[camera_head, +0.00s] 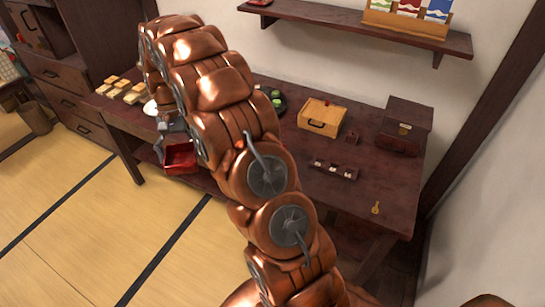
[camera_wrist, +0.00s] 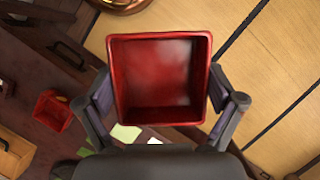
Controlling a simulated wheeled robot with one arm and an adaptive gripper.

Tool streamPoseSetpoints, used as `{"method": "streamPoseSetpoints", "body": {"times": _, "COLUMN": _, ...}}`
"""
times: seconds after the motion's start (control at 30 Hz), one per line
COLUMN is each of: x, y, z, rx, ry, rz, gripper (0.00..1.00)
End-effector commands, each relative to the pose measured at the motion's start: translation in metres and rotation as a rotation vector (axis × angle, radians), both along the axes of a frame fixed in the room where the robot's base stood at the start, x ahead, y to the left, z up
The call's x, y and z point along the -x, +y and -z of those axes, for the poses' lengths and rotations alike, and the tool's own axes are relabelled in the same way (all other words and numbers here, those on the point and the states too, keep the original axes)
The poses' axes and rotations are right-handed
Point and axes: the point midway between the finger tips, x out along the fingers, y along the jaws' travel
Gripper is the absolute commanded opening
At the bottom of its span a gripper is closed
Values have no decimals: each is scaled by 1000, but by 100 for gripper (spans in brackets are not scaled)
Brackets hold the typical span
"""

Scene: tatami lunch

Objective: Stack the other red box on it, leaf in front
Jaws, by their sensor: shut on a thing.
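A red box (camera_head: 181,158) is in my gripper (camera_head: 172,130), in front of the dark table's edge in the head view. In the wrist view the box (camera_wrist: 165,75) is empty, its open side towards the camera. My gripper (camera_wrist: 160,85) is shut on it, one finger on each side. A second, smaller-looking red box (camera_wrist: 52,111) stands apart at the left of the wrist view, on the dark table; my arm seems to hide it in the head view. Pale green pieces (camera_wrist: 125,132) show below the held box; I cannot tell whether a leaf design is among them.
The dark table (camera_head: 290,155) carries a light wooden drawer box (camera_head: 317,122), a dark chest (camera_head: 404,127), a small dark rack (camera_head: 335,170) and pale blocks (camera_head: 123,90) at its left end. A wall shelf (camera_head: 350,19) hangs above. The tatami floor (camera_head: 60,205) in front is clear.

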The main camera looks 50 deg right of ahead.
Motion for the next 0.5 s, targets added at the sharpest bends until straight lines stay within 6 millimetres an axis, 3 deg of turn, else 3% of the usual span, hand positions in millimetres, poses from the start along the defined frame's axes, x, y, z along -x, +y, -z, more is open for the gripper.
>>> {"method": "streamPoseSetpoints", "body": {"times": 0.03, "x": 7, "y": -17, "z": 12, "rx": -3, "ry": -2, "rz": 137, "gripper": 51}}
{"method": "streamPoseSetpoints", "body": {"times": 0.2, "x": 26, "y": -59, "z": 22, "rx": -3, "ry": -3, "rz": 587, "gripper": 51}}
{"method": "streamPoseSetpoints", "body": {"times": 0.5, "x": 61, "y": -109, "z": 37, "rx": -1, "ry": -7, "rz": 1261, "gripper": 51}}
